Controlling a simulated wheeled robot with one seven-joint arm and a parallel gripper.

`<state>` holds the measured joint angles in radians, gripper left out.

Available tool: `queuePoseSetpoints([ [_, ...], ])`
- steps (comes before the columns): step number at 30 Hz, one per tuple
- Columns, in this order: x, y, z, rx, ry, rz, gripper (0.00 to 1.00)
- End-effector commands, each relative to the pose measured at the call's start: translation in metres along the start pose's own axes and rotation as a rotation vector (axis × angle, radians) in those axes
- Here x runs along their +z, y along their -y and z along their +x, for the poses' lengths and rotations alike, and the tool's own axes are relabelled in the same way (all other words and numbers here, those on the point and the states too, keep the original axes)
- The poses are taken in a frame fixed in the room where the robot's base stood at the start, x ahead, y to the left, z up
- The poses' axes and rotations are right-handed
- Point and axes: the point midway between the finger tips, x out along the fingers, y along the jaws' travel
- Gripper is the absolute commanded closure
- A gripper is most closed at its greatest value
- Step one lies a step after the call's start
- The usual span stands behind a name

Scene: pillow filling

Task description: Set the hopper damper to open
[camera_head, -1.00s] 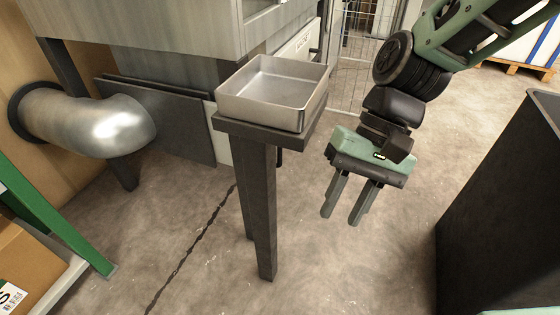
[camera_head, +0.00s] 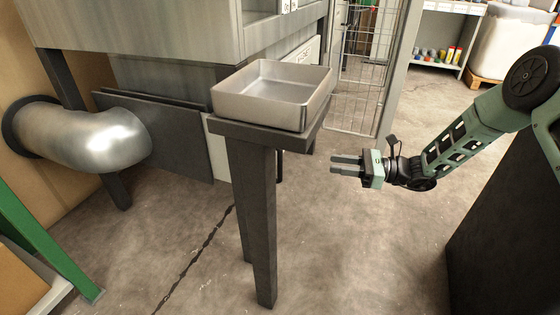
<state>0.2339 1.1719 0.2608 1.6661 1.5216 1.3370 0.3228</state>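The grey metal hopper housing (camera_head: 150,40) stands at the upper left. A dark flat plate (camera_head: 165,135) hangs below it, with a pale panel edge (camera_head: 218,150) beside it. A white panel with partly hidden dark lettering (camera_head: 306,57) shows on the housing's right side, behind the tray. I cannot tell which of these parts is the damper or how it is set. My gripper (camera_head: 336,165) is right of the tray stand, in free air, with its fingers pointing left. The two fingers are apart with nothing between them.
A steel tray (camera_head: 262,103) stands on a dark post (camera_head: 252,200) between the housing and my gripper. A wire mesh gate (camera_head: 362,70) is behind. A metal duct (camera_head: 75,135) and green frame (camera_head: 40,240) are left. A dark bin (camera_head: 500,220) is right.

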Motion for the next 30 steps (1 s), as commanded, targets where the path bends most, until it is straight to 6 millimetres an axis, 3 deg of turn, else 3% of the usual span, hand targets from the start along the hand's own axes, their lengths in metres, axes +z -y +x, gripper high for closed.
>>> queuePoseSetpoints([
  [19, -0.004, -0.003, 0.13, 0.008, -0.002, -0.005, 0.67],
  [24, -0.003, -0.003, 0.153, 0.007, -0.003, -0.004, 0.67],
  [30, 0.0, -0.002, 0.164, 0.005, -0.002, -0.002, 0.67],
])
